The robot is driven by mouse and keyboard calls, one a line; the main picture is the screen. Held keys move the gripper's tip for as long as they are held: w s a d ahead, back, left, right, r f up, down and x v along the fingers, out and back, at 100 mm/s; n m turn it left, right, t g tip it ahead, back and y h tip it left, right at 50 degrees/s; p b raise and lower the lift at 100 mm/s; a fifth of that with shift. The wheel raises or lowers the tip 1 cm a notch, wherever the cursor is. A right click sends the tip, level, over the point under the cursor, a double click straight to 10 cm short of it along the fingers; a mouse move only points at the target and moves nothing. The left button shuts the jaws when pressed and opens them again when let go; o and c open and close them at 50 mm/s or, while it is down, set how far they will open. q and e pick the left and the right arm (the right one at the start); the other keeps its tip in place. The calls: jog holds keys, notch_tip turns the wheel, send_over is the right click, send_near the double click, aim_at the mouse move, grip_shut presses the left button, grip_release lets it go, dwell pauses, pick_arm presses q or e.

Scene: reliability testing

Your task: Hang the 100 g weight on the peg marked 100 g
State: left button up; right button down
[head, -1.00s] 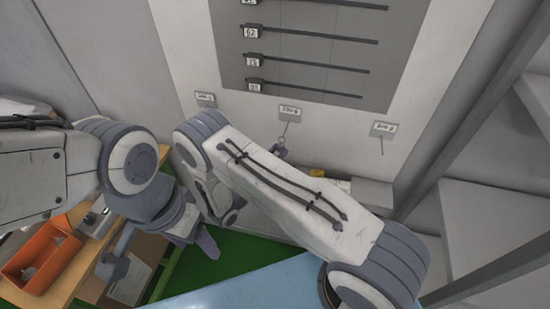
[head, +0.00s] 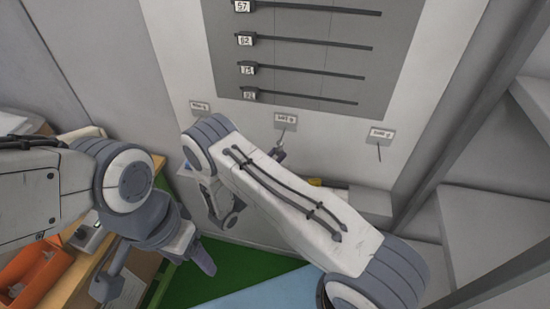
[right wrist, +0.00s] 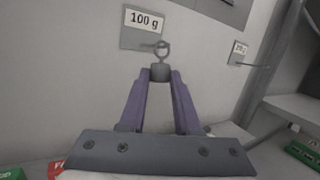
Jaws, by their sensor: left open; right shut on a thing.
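The 100 g weight (right wrist: 160,72) is a small grey cylinder with a ring (right wrist: 162,48) on top. My right gripper (right wrist: 160,78) is shut on its body and holds it upright. The sign reading 100 g (right wrist: 145,22) is on the wall just above; in the head view it is the middle sign (head: 286,117). Its thin peg (head: 281,135) sticks out below. The ring overlaps the peg in the right wrist view; I cannot tell whether it is around it. In the head view my right arm hides most of its gripper. My left gripper (head: 157,272) is open and empty at the lower left.
Other signed pegs flank it: a left sign (head: 199,107) and a right sign (head: 381,135). A grey panel with dark rails (head: 310,52) is above. An orange bin (head: 35,272) is at lower left. Grey shelving (head: 490,225) stands at the right.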

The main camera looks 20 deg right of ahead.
dwell(0.3)
jog(key=c, duration=0.5)
grip_release()
jog(key=shift+c, duration=0.2)
